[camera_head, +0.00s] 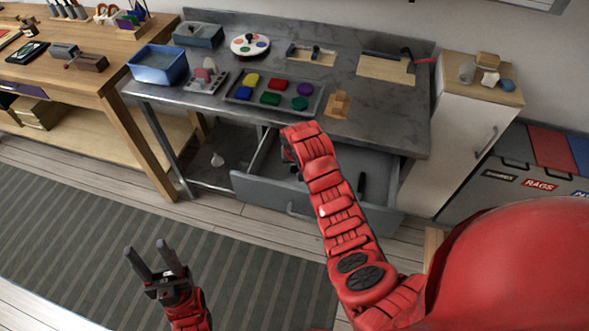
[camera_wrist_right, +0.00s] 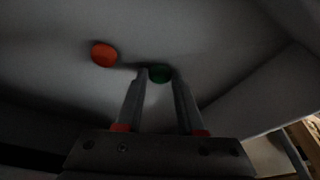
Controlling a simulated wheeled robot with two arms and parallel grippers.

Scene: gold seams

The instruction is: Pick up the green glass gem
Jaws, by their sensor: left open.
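The green glass gem (camera_wrist_right: 160,73) lies on the grey drawer floor in the right wrist view, at the fingertips of my right gripper (camera_wrist_right: 161,75). The two fingers stand apart, with the gem showing in the gap between their tips. I cannot tell whether either finger touches it. In the head view my right arm reaches over the open drawer (camera_head: 270,188) under the grey bench, and the arm hides the right gripper and gem. My left gripper (camera_head: 148,252) is open and empty above the striped mat, well away from the bench.
An orange-red gem (camera_wrist_right: 104,54) lies left of the green one. Drawer walls enclose the right gripper. The grey bench (camera_head: 390,120) overhangs the drawer and bears a tray (camera_head: 232,97) of coloured pieces and a blue bin (camera_head: 158,68). A white cabinet (camera_head: 455,120) stands at right.

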